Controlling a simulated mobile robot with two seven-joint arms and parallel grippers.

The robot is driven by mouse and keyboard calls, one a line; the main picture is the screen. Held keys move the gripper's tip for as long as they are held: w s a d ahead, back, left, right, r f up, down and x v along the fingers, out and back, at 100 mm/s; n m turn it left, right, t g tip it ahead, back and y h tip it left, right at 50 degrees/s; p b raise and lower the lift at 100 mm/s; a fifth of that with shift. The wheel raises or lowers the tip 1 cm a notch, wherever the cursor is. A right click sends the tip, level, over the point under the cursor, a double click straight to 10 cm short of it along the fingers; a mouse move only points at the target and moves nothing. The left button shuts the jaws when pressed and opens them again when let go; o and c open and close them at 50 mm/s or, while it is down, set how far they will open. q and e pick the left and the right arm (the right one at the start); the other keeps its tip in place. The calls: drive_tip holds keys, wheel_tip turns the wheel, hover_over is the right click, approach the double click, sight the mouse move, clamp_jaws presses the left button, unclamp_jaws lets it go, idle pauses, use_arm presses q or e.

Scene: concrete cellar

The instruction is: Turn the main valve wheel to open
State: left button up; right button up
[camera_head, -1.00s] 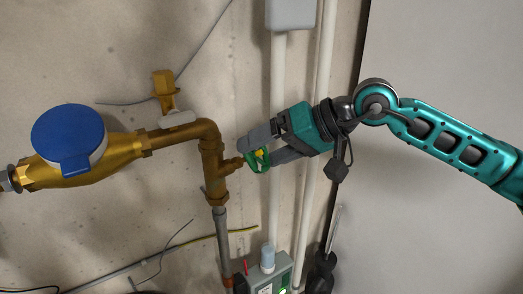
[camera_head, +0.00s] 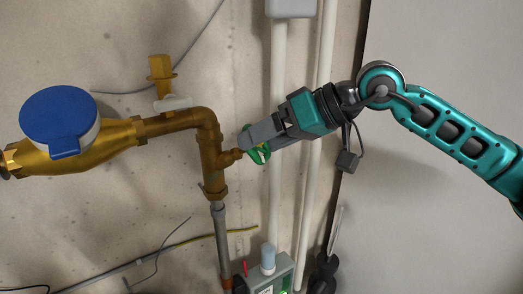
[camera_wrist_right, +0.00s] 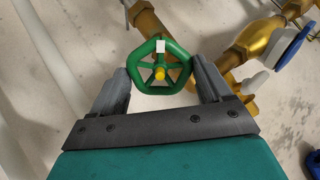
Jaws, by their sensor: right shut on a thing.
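The main valve wheel is a green spoked handwheel (camera_head: 258,154) with a yellow hub, on a brass stub of the vertical brass pipe (camera_head: 211,160). In the right wrist view the wheel (camera_wrist_right: 144,80) sits between the two grey fingers, with a white mark on its rim. My right gripper (camera_head: 252,143) reaches in from the right and is shut on the wheel's rim, one finger on each side. In the head view the fingers hide part of the wheel. My left gripper is not in view.
A brass water meter with a blue lid (camera_head: 60,118) is at the left. A brass valve with a white lever (camera_head: 173,104) stands above the pipe. Pale vertical pipes (camera_head: 277,190) run behind my gripper. A grey-green box (camera_head: 272,275) is below.

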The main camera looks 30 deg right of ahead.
drive_tip(key=shift+n, duration=0.6)
